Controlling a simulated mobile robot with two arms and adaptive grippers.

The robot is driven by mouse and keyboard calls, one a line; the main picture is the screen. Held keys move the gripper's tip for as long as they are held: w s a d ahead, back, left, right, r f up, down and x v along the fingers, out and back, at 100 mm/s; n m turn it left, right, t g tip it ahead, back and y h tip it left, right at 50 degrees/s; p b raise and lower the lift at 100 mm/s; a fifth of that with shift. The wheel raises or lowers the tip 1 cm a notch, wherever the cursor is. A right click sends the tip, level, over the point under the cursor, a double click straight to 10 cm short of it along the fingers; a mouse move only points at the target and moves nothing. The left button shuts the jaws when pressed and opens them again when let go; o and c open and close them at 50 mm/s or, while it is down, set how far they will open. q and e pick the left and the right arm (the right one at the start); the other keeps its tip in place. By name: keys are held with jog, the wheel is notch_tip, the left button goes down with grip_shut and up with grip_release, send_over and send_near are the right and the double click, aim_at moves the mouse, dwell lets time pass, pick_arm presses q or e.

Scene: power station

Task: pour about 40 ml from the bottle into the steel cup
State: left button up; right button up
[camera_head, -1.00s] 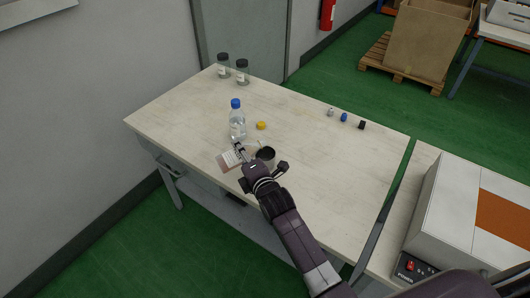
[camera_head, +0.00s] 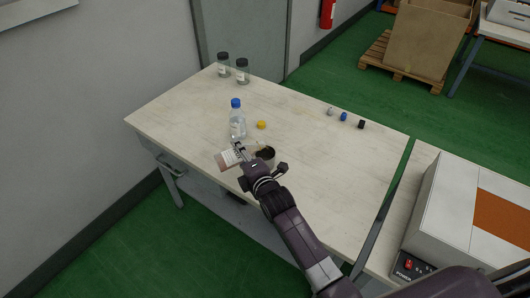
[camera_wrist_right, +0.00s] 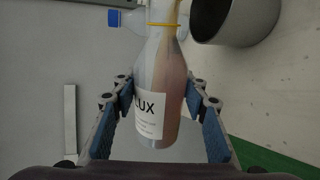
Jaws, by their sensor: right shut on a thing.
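The bottle (camera_head: 227,160), with a white label and reddish-brown liquid, is in my right gripper (camera_head: 243,163) near the table's front edge. In the right wrist view the bottle (camera_wrist_right: 158,90) sits between both finger pads of my right gripper (camera_wrist_right: 166,110). Its neck has a yellow ring and its mouth is cut off at the top. In the head view it is tilted, neck towards the steel cup (camera_head: 268,152). The cup stands just right of the gripper, partly hidden by it; it also shows in the wrist view (camera_wrist_right: 232,28). I cannot tell whether liquid is flowing. My left gripper is out of view.
A clear bottle with a blue cap (camera_head: 237,124) stands close behind the held bottle. A yellow cap (camera_head: 261,125) lies nearby. Two dark-capped jars (camera_head: 242,76) stand at the back left; small caps (camera_head: 344,117) lie at the right. The table's (camera_head: 320,165) right half is mostly clear.

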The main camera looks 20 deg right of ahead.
jog(key=shift+a, duration=0.75)
jog(key=shift+a, duration=0.1)
dwell(0.7)
jog(key=n+b, duration=0.1)
jog(key=n+h+b, duration=0.1)
jog(key=b, duration=0.1)
jog(key=shift+d+f, duration=0.25)
jog(key=shift+d, duration=0.05)
jog(key=shift+r+n+p, duration=0.4)
jog(key=shift+r+p, duration=0.35)
jog(key=shift+f+h, duration=0.1)
jog(key=shift+h, duration=0.2)
jog(key=shift+d+n+t, duration=0.3)
jog(key=shift+n, duration=0.2)
jog(key=shift+r, duration=0.2)
